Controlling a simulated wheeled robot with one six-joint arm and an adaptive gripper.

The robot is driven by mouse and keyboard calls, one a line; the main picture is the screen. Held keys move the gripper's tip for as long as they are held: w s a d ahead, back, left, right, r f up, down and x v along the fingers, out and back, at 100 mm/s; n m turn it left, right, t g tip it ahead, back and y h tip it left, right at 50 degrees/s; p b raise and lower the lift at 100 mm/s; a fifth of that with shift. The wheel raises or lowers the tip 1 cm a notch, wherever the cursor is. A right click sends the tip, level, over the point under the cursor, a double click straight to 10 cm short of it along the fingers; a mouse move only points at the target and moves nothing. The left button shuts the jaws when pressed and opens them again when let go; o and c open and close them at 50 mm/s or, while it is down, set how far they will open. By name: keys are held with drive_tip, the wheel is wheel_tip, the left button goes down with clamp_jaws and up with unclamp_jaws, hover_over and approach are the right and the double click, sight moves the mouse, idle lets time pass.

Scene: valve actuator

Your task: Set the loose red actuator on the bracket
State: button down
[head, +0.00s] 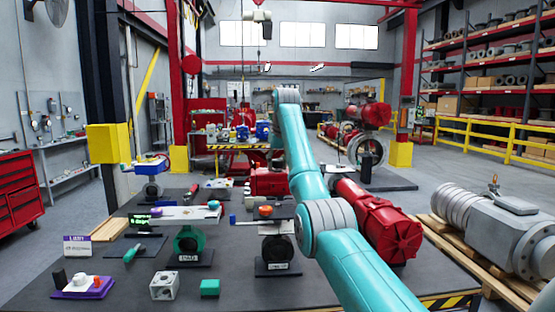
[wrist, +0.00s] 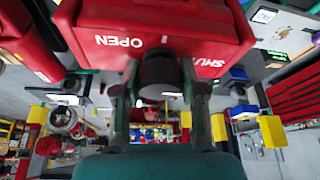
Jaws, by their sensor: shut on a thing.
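The red actuator (head: 268,181) is a boxy red body, seen left of my arm in the head view. In the wrist view the red actuator (wrist: 150,30) fills the top and carries the words OPEN and SHUT. My gripper (wrist: 160,82) is shut on its dark round stub, one finger on each side. My arm hides the gripper in the head view. A dark valve (head: 278,250) stands on a small base in front, with a flat plate and an orange part on top. This plate (head: 250,215) may be the bracket; I cannot tell for sure.
A large red actuator (head: 378,222) lies on the right of the dark table, behind my arm. A green valve (head: 190,243), a pale block (head: 165,286), a green block (head: 210,288) and a purple tray (head: 84,287) stand on the left. Bare table shows between them.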

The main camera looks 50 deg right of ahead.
sight(279, 172)
drive_tip(key=shift+f, duration=1.05)
drive_tip(key=shift+f, duration=1.25)
idle(1.3)
drive_tip(key=c, duration=0.6)
unclamp_jaws()
drive_tip(key=shift+o, duration=0.2)
drive_tip(key=shift+f, duration=0.25)
wheel_tip(279, 172, up, 10)
drive_tip(key=shift+r, duration=0.15)
